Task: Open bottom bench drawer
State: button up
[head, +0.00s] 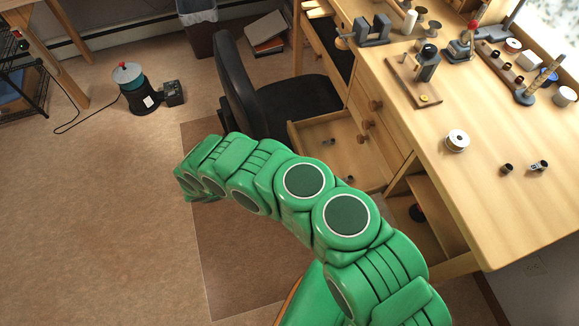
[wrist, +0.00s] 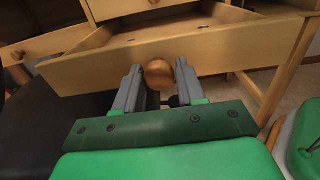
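The bottom bench drawer (head: 308,155) stands pulled out from the wooden workbench (head: 480,215), with a few small items inside. Its front panel (wrist: 235,48) spans the wrist view, with a round wooden knob (wrist: 158,75) at its middle. My gripper (wrist: 159,74) has one grey finger on each side of this knob. The fingertips appear to touch the knob's sides. In the head view my green arm hides the gripper's fingers and part of the drawer front.
A black office chair (head: 240,85) stands close beside the open drawer. Closed drawers with knobs (head: 375,105) are above it. The bench top holds tools and spools (head: 457,141). Open floor (head: 110,220) lies to the left.

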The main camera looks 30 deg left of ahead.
jog(key=o, duration=0.3)
jog(key=shift+o, duration=0.2)
jog(key=shift+a, duration=0.1)
jog(key=v, duration=0.7)
jog(key=shift+s+a, duration=0.25)
jog(key=shift+s, duration=0.05)
jog(key=shift+r, duration=0.1)
